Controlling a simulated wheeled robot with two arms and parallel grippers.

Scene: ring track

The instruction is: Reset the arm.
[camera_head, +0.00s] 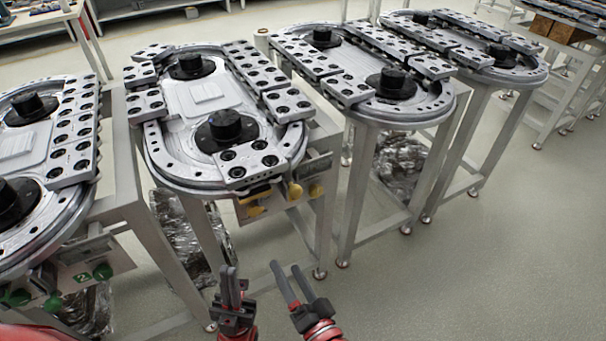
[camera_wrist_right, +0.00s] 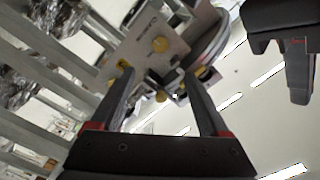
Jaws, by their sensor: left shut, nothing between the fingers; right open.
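My left gripper (camera_head: 230,288) is shut and empty at the bottom middle of the head view, its fingers pointing up. My right gripper (camera_head: 291,287) is beside it to the right, open and empty, its two fingers spread apart. In the right wrist view, the fingers of my right gripper (camera_wrist_right: 160,95) are apart with nothing between them. Both grippers show over the floor in front of the middle ring track (camera_head: 180,135). Part of another gripper, dark, shows at the top right of the right wrist view.
A panel with yellow knobs (camera_head: 295,190) sits under the middle track's near end. Another track (camera_head: 30,150) with green knobs stands at left. Two more tracks (camera_head: 370,65) stand on legged frames to the right. The grey floor (camera_head: 470,270) at lower right is clear.

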